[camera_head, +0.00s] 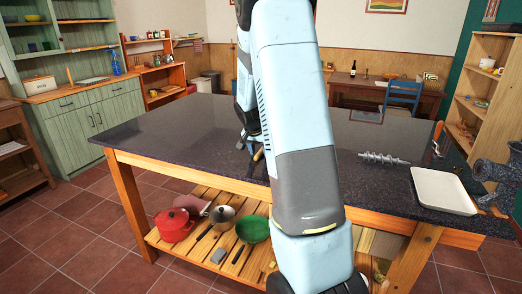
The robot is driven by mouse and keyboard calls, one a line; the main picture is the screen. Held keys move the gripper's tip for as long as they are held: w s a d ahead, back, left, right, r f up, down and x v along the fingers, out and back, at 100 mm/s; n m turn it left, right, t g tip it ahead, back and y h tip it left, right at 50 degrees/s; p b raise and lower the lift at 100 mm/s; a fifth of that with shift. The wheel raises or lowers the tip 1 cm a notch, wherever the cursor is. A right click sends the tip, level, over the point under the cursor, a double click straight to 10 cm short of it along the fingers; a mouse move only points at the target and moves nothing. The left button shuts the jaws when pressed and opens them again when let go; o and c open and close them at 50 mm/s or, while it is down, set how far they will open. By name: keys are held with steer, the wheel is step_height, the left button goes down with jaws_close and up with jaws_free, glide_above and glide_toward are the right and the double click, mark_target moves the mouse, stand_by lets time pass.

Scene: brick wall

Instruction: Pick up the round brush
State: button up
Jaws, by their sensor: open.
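My arm stands across the middle of the view and hides part of the dark stone tabletop (180,135). Dark parts of my gripper (249,142) show just left of the arm, low over the tabletop; its fingers are small and partly hidden, and it looks open. A small tan piece (258,154) shows beside the fingers, against the arm's edge. It may be part of the round brush, but I cannot tell. I cannot tell whether the fingers touch it. No round brush can be made out clearly elsewhere.
A grey spiral metal piece (383,158), a white tray (442,190), an orange-handled tool (437,137) and a dark grinder (497,175) are on the right side. A red pot (174,226) and a green pan (252,229) sit on the lower shelf. The tabletop's left side is clear.

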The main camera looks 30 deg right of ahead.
steer(key=shift+f, duration=0.1)
jaws_close()
stand_by(0.4)
stand_by(0.6)
